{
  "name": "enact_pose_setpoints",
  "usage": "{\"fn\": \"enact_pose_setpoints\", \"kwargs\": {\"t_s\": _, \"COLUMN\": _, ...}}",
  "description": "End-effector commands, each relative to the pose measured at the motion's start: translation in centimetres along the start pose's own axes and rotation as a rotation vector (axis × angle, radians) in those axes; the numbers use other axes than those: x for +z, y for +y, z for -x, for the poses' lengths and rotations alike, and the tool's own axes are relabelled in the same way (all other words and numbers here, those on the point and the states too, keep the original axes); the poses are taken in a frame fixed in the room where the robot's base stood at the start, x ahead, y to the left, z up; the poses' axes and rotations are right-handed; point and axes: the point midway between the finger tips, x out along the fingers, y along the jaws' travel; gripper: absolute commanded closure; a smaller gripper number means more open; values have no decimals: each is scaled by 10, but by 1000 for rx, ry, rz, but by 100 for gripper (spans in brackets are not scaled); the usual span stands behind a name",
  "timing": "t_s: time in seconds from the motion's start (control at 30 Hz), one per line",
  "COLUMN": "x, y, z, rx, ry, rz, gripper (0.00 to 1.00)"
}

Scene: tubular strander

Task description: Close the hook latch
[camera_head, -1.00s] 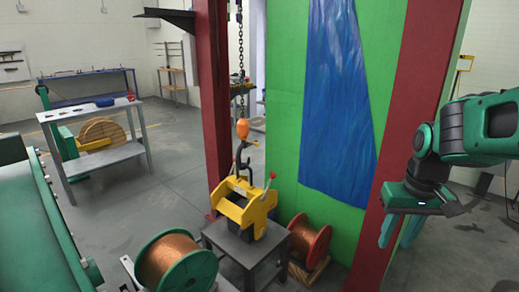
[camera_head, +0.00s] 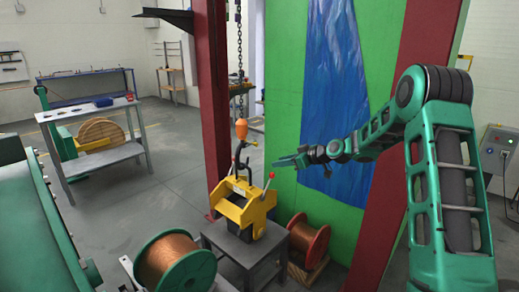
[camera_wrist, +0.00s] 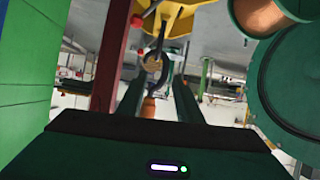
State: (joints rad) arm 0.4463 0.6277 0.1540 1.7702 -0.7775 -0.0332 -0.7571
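The dark hook (camera_head: 239,158) hangs under the orange hook block (camera_head: 241,129) on a chain, above the yellow lifting clamp (camera_head: 232,210). A small yellow piece juts out to the right at the hook's top; I cannot tell for sure that it is the latch. My gripper (camera_head: 277,163) is right of the hook, at about its height in the picture, pointing left. In the wrist view, which appears upside down, the open gripper (camera_wrist: 157,62) has its two green fingers apart. The hook (camera_wrist: 152,62) and orange block (camera_wrist: 148,108) show between them, beyond the fingers. Nothing is held.
The clamp stands on a grey metal table (camera_head: 248,250). Copper spools stand at its front left (camera_head: 170,262) and right (camera_head: 305,238). A red column (camera_head: 212,100) rises behind the hook, and a green panel (camera_head: 284,80) with a blue sheet stands behind my arm.

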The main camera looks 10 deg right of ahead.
Motion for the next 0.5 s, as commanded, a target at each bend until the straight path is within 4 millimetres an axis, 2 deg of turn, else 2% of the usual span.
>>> {"fn": "enact_pose_setpoints", "kwargs": {"t_s": 0.03, "x": 0, "y": 8, "z": -15, "rx": -4, "ry": 62, "rz": 4, "gripper": 68}}
{"fn": "enact_pose_setpoints", "kwargs": {"t_s": 0.1, "x": -8, "y": 18, "z": -29, "rx": -3, "ry": 154, "rz": 19, "gripper": 68}}
{"fn": "enact_pose_setpoints", "kwargs": {"t_s": 0.2, "x": -16, "y": 31, "z": -42, "rx": 11, "ry": 269, "rz": 29, "gripper": 68}}
{"fn": "enact_pose_setpoints", "kwargs": {"t_s": 0.5, "x": -26, "y": 56, "z": -53, "rx": 56, "ry": 448, "rz": 32, "gripper": 68}}
